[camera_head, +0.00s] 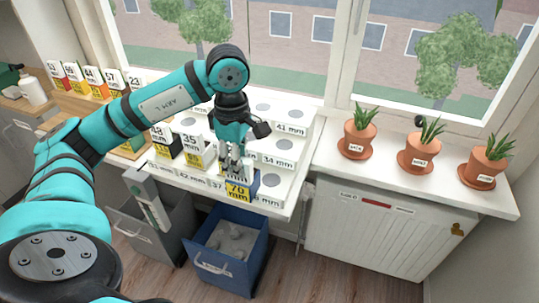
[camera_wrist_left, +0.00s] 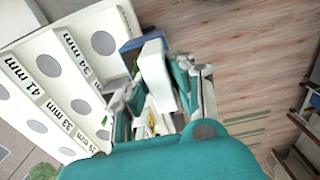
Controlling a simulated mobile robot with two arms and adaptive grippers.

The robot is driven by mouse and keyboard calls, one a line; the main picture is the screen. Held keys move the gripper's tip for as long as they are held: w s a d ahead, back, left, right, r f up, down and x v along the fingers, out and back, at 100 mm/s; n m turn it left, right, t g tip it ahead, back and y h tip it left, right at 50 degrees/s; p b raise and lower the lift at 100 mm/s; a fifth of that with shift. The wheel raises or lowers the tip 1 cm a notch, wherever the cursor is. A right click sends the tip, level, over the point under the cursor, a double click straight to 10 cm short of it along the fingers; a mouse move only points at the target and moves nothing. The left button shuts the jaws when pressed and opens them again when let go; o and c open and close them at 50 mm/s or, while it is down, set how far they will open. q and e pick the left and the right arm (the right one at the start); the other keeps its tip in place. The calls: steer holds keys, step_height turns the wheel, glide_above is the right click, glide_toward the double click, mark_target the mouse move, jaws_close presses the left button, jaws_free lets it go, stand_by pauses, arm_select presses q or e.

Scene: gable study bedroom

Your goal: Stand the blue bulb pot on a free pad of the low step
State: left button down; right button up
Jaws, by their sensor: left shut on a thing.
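My left gripper (camera_head: 234,165) points down over the front of the white stepped stand and is shut on the blue bulb pot (camera_head: 238,190), which carries a yellow 70 mm label. The pot is at the low step (camera_head: 271,202), near its front edge; I cannot tell whether it touches the step. In the left wrist view, a white upright piece (camera_wrist_left: 155,75) is between the fingers, with a blue part (camera_wrist_left: 131,46) beside it. Round grey pads show on the stand, including one bare pad (camera_wrist_left: 103,43). My right gripper is not in view.
White-fronted pots (camera_head: 193,150) stand left of my gripper. A blue bin (camera_head: 208,268) with grey lumps and a grey bin (camera_head: 176,217) are below the stand. Three potted plants (camera_head: 357,139) line the sill at right. More labelled pots (camera_head: 98,82) stand at far left.

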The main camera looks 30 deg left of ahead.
arm_select(q)
steer(key=w+d+f+p, duration=0.1)
steer(key=w+f+p, duration=0.3)
steer(key=w, duration=0.6)
steer(key=shift+w+f, duration=0.2)
steer(key=shift+f, duration=0.05)
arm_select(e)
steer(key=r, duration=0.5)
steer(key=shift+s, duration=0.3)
arm_select(q)
steer(key=shift+d+f, duration=0.1)
steer(key=c, duration=1.1)
jaws_free()
steer(key=shift+c, duration=0.2)
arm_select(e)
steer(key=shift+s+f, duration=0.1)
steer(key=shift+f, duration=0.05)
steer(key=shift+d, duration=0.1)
